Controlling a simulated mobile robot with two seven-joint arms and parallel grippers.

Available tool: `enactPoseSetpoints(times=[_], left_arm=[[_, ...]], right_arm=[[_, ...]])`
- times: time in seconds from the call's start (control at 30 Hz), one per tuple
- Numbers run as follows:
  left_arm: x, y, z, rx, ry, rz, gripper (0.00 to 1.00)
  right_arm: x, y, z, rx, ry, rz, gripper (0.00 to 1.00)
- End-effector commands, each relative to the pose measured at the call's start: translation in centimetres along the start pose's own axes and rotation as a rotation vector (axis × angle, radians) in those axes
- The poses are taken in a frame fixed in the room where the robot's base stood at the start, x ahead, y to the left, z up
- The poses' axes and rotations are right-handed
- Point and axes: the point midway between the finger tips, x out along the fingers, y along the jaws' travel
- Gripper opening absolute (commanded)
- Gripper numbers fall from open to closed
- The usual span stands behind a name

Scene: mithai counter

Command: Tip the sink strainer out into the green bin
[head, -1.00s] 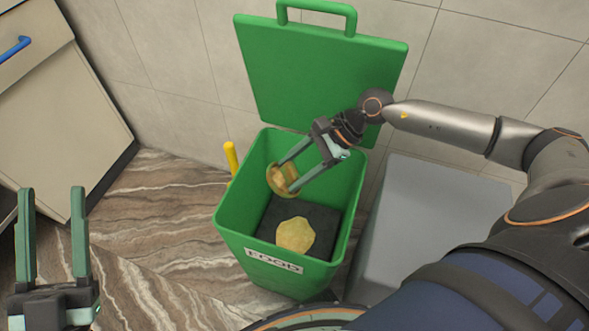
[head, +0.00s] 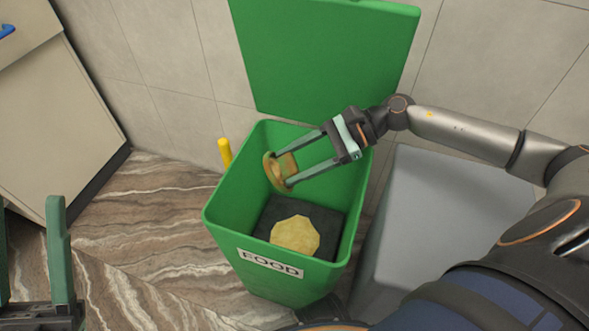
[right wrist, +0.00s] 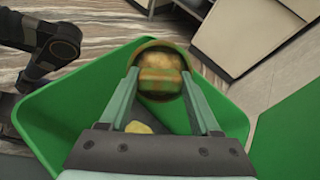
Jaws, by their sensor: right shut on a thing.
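The sink strainer (head: 274,174) is a small brass-coloured round dish. My right gripper (head: 279,171) is shut on it and holds it tilted on its side, inside the mouth of the green bin (head: 216,208). A tan lump (head: 289,163) shows at the strainer's open side; the right wrist view shows the strainer (right wrist: 160,45) with yellow-brown matter between my fingers. A pale yellow lump (head: 295,235) lies on the dark bin floor. The bin bears a FOOD label. My left gripper (head: 28,215) is open and empty at the left edge, partly cut off.
The bin's green lid (head: 325,55) stands open against the tiled wall. A yellow handle (head: 225,152) stands behind the bin's left side. A grey box (head: 450,210) is close on the right. A beige cabinet (head: 60,90) stands at the left, with open marbled floor between.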

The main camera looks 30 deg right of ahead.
Motion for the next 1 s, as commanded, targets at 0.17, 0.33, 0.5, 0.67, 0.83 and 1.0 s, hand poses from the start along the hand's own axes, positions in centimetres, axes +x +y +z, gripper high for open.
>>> enactPoseSetpoints(times=[0.17, 0.33, 0.5, 0.67, 0.83, 1.0], left_arm=[[-1.7, 1.1, 1.8, 0.014, -0.008, 0.014, 0.5], [-2.9, 1.9, 3.2, 0.028, -0.02, 0.024, 0.5], [-3.7, 2.5, 4.2, 0.034, -0.032, 0.029, 0.5], [-3.9, 2.7, 4.5, 0.036, -0.034, 0.025, 0.5], [-4.0, 2.7, 4.6, 0.035, -0.035, 0.022, 0.5], [-4.0, 2.7, 4.6, 0.035, -0.036, 0.023, 0.5]], right_arm=[[0.4, 0.2, -0.8, -0.001, -0.052, -0.013, 0.09], [0.5, 0.3, -1.1, -0.004, -0.1, -0.025, 0.09], [0.6, 0.3, -1.2, -0.004, -0.157, -0.039, 0.09], [0.5, 0.3, -1.2, -0.006, -0.185, -0.047, 0.09], [0.4, 0.2, -1.1, -0.006, -0.195, -0.049, 0.09], [0.4, 0.2, -1.1, -0.006, -0.194, -0.049, 0.09]])
